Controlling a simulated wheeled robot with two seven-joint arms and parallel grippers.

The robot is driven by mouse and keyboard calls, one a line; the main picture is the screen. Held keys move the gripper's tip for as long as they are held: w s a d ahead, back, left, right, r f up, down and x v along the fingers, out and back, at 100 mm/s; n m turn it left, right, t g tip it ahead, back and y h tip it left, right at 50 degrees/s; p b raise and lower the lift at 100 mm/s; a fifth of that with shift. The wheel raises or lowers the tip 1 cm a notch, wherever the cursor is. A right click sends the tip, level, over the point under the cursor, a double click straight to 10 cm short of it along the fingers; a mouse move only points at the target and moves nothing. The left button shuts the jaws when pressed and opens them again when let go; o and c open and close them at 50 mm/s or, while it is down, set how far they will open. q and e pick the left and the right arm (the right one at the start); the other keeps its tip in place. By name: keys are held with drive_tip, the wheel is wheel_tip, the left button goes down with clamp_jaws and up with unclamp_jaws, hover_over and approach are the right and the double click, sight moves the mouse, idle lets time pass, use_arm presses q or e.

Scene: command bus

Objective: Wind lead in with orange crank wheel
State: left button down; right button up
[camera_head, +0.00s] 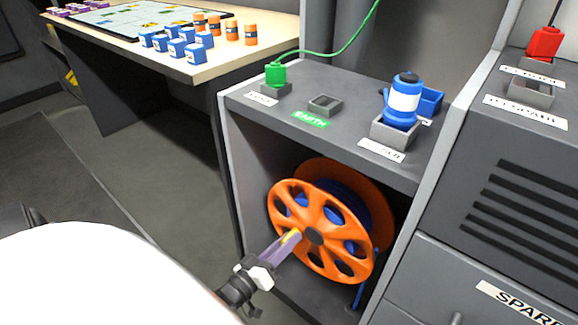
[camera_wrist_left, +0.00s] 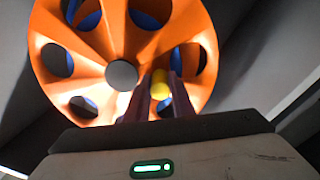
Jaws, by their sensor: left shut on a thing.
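The orange crank wheel (camera_head: 314,238) stands upright in the open bay of the grey cabinet, and it fills the upper left of the left wrist view (camera_wrist_left: 122,40). Blue lead (camera_head: 350,205) is wound on the reel behind it, and a short blue length (camera_head: 361,292) hangs below. My left gripper (camera_head: 290,238) is at the wheel's lower left face, its fingers shut on a small yellow handle (camera_wrist_left: 160,84), which also shows in the head view (camera_head: 290,237). The handle is mostly hidden between the fingers. My right gripper is out of view.
On the cabinet top are a green plug (camera_head: 275,73) with a green cable, an empty socket (camera_head: 324,104) and a blue and white plug (camera_head: 403,100). A red plug (camera_head: 545,43) stands at the right. A table (camera_head: 262,27) holds blue and orange blocks. The bay walls are close around the wheel.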

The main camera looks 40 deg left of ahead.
use_arm(q)
drive_tip(key=c, duration=1.5)
unclamp_jaws()
drive_tip(key=shift+c, duration=0.2)
drive_tip(key=shift+s, duration=0.1)
drive_tip(key=s+p, duration=0.2)
drive_tip(key=s, duration=0.8)
drive_tip(key=shift+d, duration=0.3)
